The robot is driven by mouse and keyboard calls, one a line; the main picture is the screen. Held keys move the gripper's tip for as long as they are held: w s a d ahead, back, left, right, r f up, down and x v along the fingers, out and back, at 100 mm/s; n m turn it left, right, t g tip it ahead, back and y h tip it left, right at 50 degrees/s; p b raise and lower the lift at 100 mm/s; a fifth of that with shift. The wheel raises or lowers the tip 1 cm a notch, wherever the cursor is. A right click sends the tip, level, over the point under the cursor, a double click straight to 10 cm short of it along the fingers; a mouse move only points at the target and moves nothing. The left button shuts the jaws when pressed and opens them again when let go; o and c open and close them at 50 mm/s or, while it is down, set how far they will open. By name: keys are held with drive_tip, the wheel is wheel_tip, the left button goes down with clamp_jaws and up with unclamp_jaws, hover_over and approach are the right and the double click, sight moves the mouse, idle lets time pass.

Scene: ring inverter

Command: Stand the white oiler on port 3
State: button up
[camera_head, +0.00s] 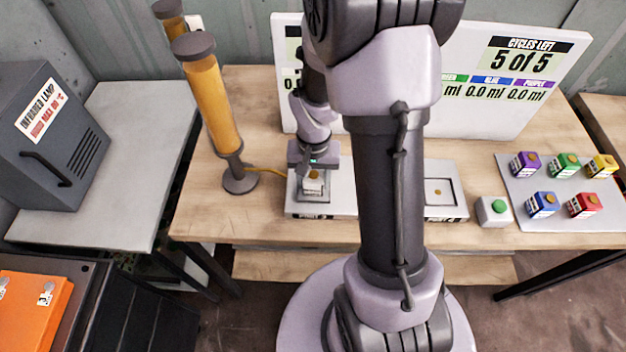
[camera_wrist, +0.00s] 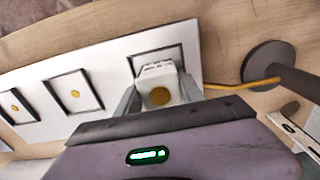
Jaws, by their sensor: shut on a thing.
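The white oiler (camera_wrist: 158,94) is a small white cube with a gold round spot on top and dark print on one side. My gripper (camera_wrist: 161,88) is shut on it, with one finger on each side. In the head view the oiler (camera_head: 313,181) is at the left end of the long white port plate (camera_head: 459,187), below my gripper (camera_head: 313,170). In the wrist view a square port outline (camera_wrist: 180,52) shows behind the oiler. I cannot tell whether the oiler touches the plate. The port numbers are not readable.
An amber cylinder (camera_head: 210,95) on a dark foot stands left of the plate, with a yellow tube running to it. Two other ports (camera_wrist: 75,93) with gold dots look empty. A green-button box (camera_head: 494,211) and several coloured cubes on a grey mat (camera_head: 578,212) are at right.

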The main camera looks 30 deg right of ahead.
drive_tip(key=shift+r, duration=0.15)
drive_tip(key=o, duration=1.5)
drive_tip(key=shift+c, duration=0.2)
wheel_tip(320, 180, up, 12)
drive_tip(key=p, duration=0.5)
drive_tip(key=shift+f, duration=0.2)
wheel_tip(320, 180, up, 4)
hover_over(314, 175)
drive_tip(key=a, duration=0.2)
drive_tip(key=s+a+r+n+t+y, duration=0.2)
drive_tip(key=s+a+r+t, duration=0.3)
drive_tip(key=s+a+r, duration=0.6)
wheel_tip(314, 175, up, 3)
drive_tip(key=shift+s+a+f+t, duration=0.15)
drive_tip(key=shift+a+t, duration=0.25)
drive_tip(key=shift+a, duration=0.45)
